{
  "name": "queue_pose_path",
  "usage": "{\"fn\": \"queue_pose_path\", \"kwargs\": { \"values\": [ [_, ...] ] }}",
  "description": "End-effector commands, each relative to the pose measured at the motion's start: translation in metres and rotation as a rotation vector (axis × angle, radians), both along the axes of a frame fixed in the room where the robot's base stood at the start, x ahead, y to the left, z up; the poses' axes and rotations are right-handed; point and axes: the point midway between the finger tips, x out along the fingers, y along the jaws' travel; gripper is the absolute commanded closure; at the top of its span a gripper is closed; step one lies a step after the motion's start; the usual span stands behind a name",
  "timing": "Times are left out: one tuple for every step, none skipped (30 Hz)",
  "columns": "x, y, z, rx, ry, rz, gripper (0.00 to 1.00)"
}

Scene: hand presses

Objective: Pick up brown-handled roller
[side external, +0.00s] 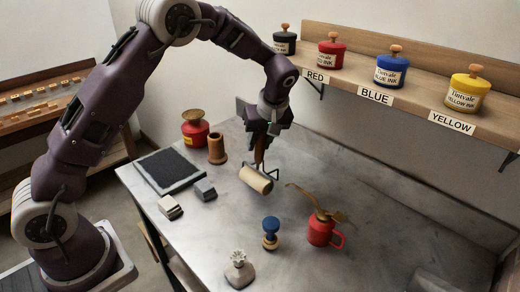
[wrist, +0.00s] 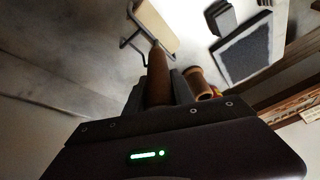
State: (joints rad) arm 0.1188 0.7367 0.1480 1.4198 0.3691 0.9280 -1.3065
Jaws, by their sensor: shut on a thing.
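The brown-handled roller has a cream cylinder (side external: 256,180) on a dark wire frame. In the side view its brown handle (side external: 260,154) points up into my gripper (side external: 264,140), which is shut on it. The cylinder hangs at the lower left of the jaws; I cannot tell for sure whether it clears the metal table. In the wrist view the handle (wrist: 158,75) runs up between the jaws of my gripper (wrist: 160,90), with the cream cylinder (wrist: 155,25) beyond it. The jaws partly hide the handle.
Ink jars (side external: 389,65) line the back shelf.

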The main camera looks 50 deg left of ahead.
Motion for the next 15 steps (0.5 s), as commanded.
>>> {"fn": "queue_pose_path", "kwargs": {
  "values": [
    [0.001,0.000,0.008,0.001,-0.005,0.000,1.00],
    [0.001,0.000,0.012,0.001,-0.004,-0.001,1.00],
    [0.001,0.000,0.019,0.000,-0.005,-0.001,1.00],
    [-0.003,-0.001,0.020,0.000,-0.002,-0.001,1.00],
    [-0.009,-0.001,0.019,0.000,0.001,-0.002,1.00],
    [-0.017,0.000,0.019,0.000,0.001,-0.002,1.00],
    [-0.024,0.000,0.019,0.001,0.001,-0.001,1.00],
    [-0.031,0.000,0.019,0.000,0.000,-0.001,1.00],
    [-0.042,0.000,0.019,0.001,0.001,-0.001,1.00],
    [-0.050,-0.001,0.019,0.000,0.002,0.000,1.00],
    [-0.057,-0.001,0.019,-0.001,0.000,-0.002,1.00],
    [-0.068,0.000,0.019,0.001,0.002,-0.001,1.00],
    [-0.076,-0.001,0.018,-0.001,0.001,-0.001,1.00],
    [-0.084,-0.001,0.018,-0.001,0.001,-0.002,1.00],
    [-0.094,-0.001,0.018,0.000,0.001,-0.002,1.00]
  ]
}}
